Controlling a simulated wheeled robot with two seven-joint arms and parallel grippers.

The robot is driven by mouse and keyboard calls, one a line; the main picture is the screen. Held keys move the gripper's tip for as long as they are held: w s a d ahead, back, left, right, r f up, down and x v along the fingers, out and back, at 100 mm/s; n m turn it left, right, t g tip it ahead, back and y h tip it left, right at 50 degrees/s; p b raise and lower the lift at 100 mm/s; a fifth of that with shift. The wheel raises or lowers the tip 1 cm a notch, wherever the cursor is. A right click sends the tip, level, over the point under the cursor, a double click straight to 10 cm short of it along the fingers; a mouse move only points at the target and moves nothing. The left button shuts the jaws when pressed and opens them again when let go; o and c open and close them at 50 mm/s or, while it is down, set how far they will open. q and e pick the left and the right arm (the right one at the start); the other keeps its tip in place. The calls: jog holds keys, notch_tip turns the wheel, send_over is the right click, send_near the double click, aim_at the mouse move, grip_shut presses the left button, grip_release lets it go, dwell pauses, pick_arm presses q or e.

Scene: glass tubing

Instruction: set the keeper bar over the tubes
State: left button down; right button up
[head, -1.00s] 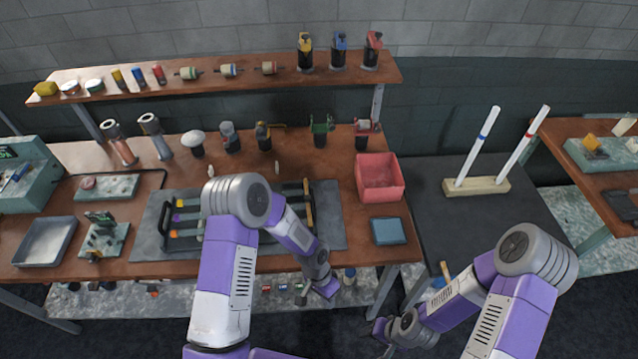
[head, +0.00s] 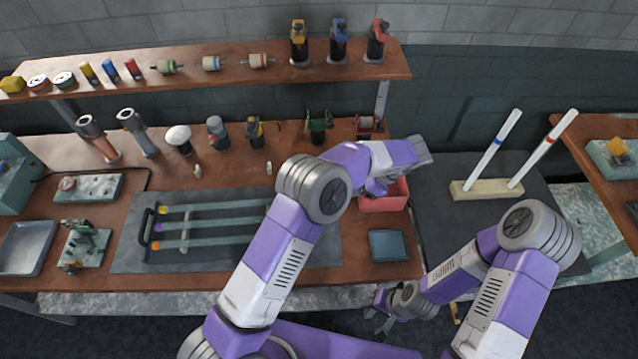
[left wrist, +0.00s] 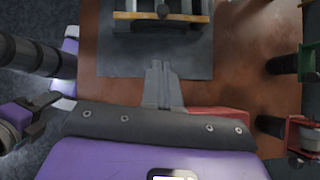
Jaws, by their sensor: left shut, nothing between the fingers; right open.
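Three pale glass tubes (head: 225,226) with yellow, purple and orange left ends lie side by side in a dark rack with a black handle (head: 148,232). A thin pale bar (head: 184,240) crosses them near the left end; I cannot tell if it is the keeper bar. A wooden bar (left wrist: 190,17) crosses the rack's near end in the left wrist view; my arm hides that end in the head view. My left gripper (left wrist: 160,68) is shut and empty, right of the rack near the red bin (head: 385,203). My right gripper (head: 382,314) is open, low before the bench.
A dark mat (head: 125,255) lies under the rack. A blue-grey box (head: 388,245) sits right of it. Several tools stand behind. My left arm crosses the mat's right part.

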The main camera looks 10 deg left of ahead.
pick_arm(q)
jog(key=a+r+p+x, duration=0.1)
jog(key=a+x, duration=0.1)
jog(key=x, duration=1)
jog(key=shift+s+a+p, duration=0.3)
jog(key=shift+p, duration=0.05)
pick_arm(e)
jog(key=shift+s+r, duration=0.15)
jog(key=shift+r, duration=0.8)
pick_arm(q)
jog(key=shift+r, duration=0.15)
